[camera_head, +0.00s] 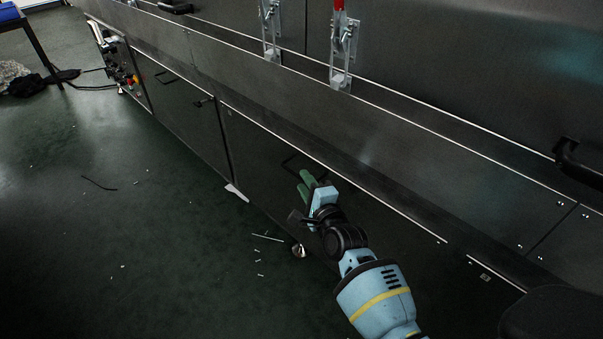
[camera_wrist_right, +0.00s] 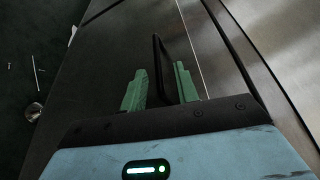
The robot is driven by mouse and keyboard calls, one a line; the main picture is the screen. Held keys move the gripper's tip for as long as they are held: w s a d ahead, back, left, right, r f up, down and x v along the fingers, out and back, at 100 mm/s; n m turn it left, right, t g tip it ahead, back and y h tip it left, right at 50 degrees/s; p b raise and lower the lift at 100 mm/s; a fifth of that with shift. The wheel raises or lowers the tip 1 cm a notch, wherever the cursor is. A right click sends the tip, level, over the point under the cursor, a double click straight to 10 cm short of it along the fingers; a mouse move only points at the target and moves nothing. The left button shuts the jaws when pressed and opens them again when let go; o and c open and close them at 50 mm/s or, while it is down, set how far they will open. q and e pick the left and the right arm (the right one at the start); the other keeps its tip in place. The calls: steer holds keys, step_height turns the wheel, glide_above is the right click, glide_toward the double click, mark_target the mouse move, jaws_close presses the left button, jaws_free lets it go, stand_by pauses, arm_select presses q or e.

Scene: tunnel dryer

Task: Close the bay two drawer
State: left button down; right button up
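A dark drawer front (camera_head: 262,150) with a thin bright top edge is set in the long machine's lower side; it also shows in the right wrist view (camera_wrist_right: 100,62). I cannot tell which bay it is or how far it stands out. Its black bar handle (camera_head: 291,160) is partly behind my right gripper (camera_head: 309,183). In the right wrist view the handle (camera_wrist_right: 157,50) stands between the two green fingertips of the right gripper (camera_wrist_right: 160,80). The fingers are apart, with gaps visible beside the handle. My left gripper is not in view.
Another dark front with a black handle (camera_head: 167,77) lies to the left. A control panel (camera_head: 122,70) is at the machine's far left end. Clamps with metal plates (camera_head: 343,50) sit above. A metal foot (camera_head: 299,250) stands by the floor. The green floor (camera_head: 130,230) is mostly clear, with small scraps.

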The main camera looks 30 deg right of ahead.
steer(key=s, duration=0.3)
steer(key=shift+r+p, duration=0.15)
steer(key=shift+p, duration=0.25)
